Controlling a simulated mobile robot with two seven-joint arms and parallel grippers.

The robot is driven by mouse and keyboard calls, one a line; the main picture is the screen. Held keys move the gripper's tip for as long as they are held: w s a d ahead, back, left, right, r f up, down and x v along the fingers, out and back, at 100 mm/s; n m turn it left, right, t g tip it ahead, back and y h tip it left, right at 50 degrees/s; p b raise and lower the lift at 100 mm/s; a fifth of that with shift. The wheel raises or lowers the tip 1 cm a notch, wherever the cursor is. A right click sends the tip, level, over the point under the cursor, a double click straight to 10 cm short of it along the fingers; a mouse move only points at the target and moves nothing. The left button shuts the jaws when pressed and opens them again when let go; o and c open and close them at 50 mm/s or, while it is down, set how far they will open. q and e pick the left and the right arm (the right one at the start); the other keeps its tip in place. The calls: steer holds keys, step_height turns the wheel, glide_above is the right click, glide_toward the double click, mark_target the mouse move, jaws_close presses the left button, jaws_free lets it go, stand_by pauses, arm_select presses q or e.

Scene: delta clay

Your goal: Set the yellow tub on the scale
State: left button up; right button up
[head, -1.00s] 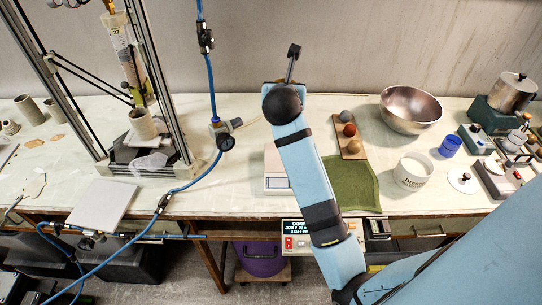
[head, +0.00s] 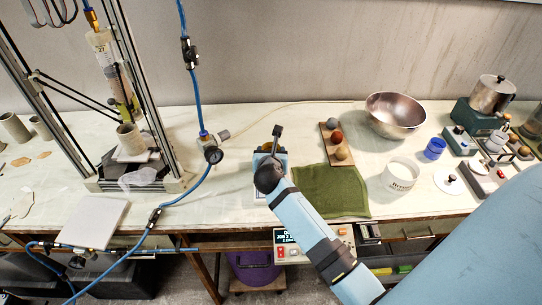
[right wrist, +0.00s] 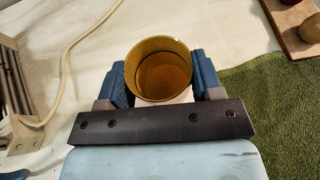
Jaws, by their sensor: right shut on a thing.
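The yellow tub (right wrist: 160,47) is open-topped and upright between the two blue fingers of my right gripper (right wrist: 162,80), which is shut on it. In the head view my right wrist and arm hide most of the tub. The pale scale (head: 257,191) lies beneath the wrist on the bench and is mostly covered. In the right wrist view a white patch shows just below the tub. I cannot tell whether the tub touches the scale. My left gripper is not in view.
A green mat (head: 332,196) lies right of the scale, with a wooden board (head: 330,131) of balls behind it. A white tub (head: 400,174) and a steel bowl (head: 396,113) stand further right. A blue hose with a gauge (head: 213,155) and a metal-framed rig stand left.

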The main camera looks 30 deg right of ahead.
steer(key=shift+f, duration=0.75)
steer(key=shift+f, duration=0.15)
steer(key=o, duration=0.9)
steer(key=shift+s+a+r, duration=0.1)
steer(key=shift+r, duration=0.15)
steer(key=b+v, duration=0.1)
steer(key=v, duration=0.6)
steer(key=shift+s, duration=0.1)
